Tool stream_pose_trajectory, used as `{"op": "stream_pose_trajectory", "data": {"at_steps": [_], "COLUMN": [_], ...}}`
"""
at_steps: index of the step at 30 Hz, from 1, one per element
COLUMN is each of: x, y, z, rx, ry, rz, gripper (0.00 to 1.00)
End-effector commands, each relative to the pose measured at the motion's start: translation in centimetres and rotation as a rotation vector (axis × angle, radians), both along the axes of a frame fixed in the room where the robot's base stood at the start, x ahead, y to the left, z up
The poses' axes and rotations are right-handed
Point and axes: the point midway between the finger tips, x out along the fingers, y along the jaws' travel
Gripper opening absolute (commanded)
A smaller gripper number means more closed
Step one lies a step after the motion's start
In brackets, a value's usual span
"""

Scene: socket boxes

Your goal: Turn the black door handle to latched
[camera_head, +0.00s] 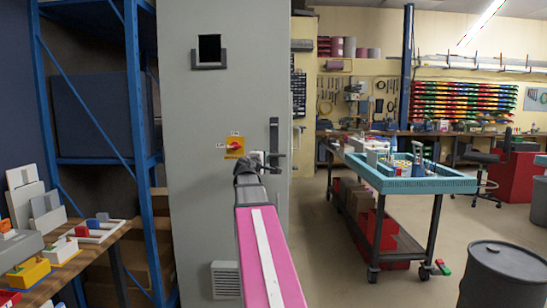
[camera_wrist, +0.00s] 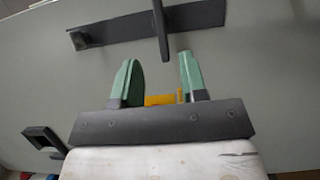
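The black door handle (camera_head: 274,133) is on the right side of the grey cabinet door (camera_head: 205,110). Its dark mounting plate stands upright in the head view, and a short lever sticks out near its lower part. In the wrist view the handle's plate (camera_wrist: 195,17) runs across the top, and the lever (camera_wrist: 160,32) points down towards the fingers. My gripper (camera_head: 258,158) is just left of the lever. In the wrist view my gripper (camera_wrist: 157,60) has its two green fingers apart. The lever's end lies at the gap between the fingertips; contact cannot be told.
A yellow plate with a red switch (camera_head: 235,147) is on the door left of my gripper. A dark bracket (camera_head: 209,52) is higher up. A blue shelf (camera_head: 136,110) stands left of the cabinet. A teal-topped cart (camera_head: 430,184) and dark barrel (camera_head: 503,275) stand right, with free floor between.

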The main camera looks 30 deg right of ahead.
Motion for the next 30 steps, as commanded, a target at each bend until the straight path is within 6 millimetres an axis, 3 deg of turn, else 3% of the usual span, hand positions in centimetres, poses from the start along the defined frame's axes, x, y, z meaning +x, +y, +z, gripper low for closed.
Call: {"op": "stream_pose_trajectory", "data": {"at_steps": [16,28,30], "x": [5.3,5.7,5.7], "y": [-7.1,-7.9,-7.9], "z": [0.0,-0.1,-0.1], "rx": [0.002,0.003,0.003], "ry": [0.0,0.0,0.0], "rz": [-0.001,0.0,0.0], "gripper": [0.39,0.39,0.17]}}
